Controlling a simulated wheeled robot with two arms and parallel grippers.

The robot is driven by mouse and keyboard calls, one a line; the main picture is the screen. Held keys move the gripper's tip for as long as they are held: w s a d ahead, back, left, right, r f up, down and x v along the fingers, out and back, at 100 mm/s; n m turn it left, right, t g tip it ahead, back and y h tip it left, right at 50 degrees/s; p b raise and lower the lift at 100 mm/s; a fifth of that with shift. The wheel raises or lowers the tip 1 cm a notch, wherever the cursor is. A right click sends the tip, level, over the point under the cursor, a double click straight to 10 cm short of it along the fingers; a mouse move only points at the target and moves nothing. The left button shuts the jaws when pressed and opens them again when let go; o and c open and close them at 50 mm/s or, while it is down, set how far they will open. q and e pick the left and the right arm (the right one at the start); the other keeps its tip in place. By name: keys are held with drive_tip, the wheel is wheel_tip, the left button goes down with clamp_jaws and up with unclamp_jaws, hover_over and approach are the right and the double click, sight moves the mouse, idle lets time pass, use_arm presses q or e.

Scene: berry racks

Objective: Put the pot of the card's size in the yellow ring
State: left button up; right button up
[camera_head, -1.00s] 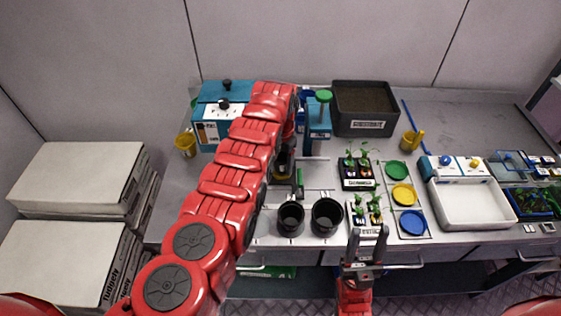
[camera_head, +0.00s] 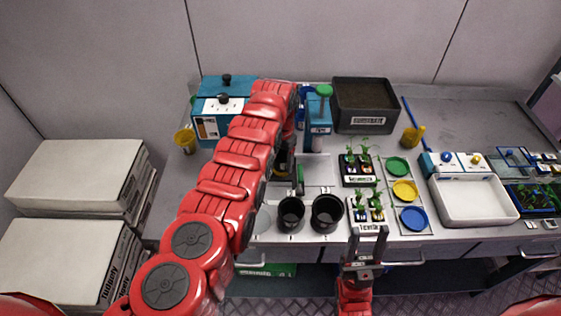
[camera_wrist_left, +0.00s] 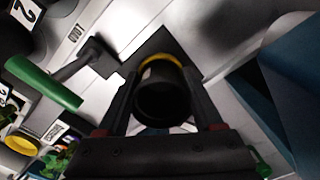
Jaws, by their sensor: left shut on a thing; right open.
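My left gripper (camera_wrist_left: 165,105) is shut on a small black pot (camera_wrist_left: 160,98), seen close up in the left wrist view. A yellow ring (camera_wrist_left: 158,60) curves round the pot's far side there. I cannot tell whether the pot rests in the ring or is held above it. In the head view my left arm hides most of this spot. Two larger black pots, one (camera_head: 291,212) beside the other (camera_head: 326,213), stand at the bench front, with a pale empty disc (camera_head: 262,219) to their left. My right gripper (camera_head: 368,236) is open and empty at the front edge. I cannot make out the card.
Seedling trays (camera_head: 358,168) and green, yellow and blue discs (camera_head: 405,190) lie right of the pots. A blue press (camera_head: 319,125) with a green knob and a soil bin (camera_head: 365,105) stand behind. A white basin (camera_head: 472,200) is at right, a blue box (camera_head: 225,105) at back left.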

use_arm(q)
drive_tip(key=shift+s+a+f, duration=0.1)
drive_tip(key=shift+s+f, duration=0.3)
drive_tip(key=shift+f, duration=0.15)
drive_tip(key=o, duration=1.3)
drive_tip(key=shift+f, duration=0.1)
drive_tip(key=shift+o, duration=0.2)
drive_tip(key=shift+s+f, duration=0.1)
drive_tip(key=shift+f, duration=0.05)
drive_tip(key=shift+s+f+g, duration=0.3)
drive_tip(key=shift+s+g, duration=0.1)
drive_tip(key=shift+s, duration=0.05)
drive_tip(key=shift+w+r, duration=0.15)
drive_tip(key=shift+r, duration=0.45)
wheel_tip(320, 180, up, 19)
drive_tip(key=w+b, duration=0.1)
drive_tip(key=shift+w+f+t, duration=0.15)
drive_tip(key=shift+w+t, duration=0.1)
drive_tip(key=shift+t, duration=0.15)
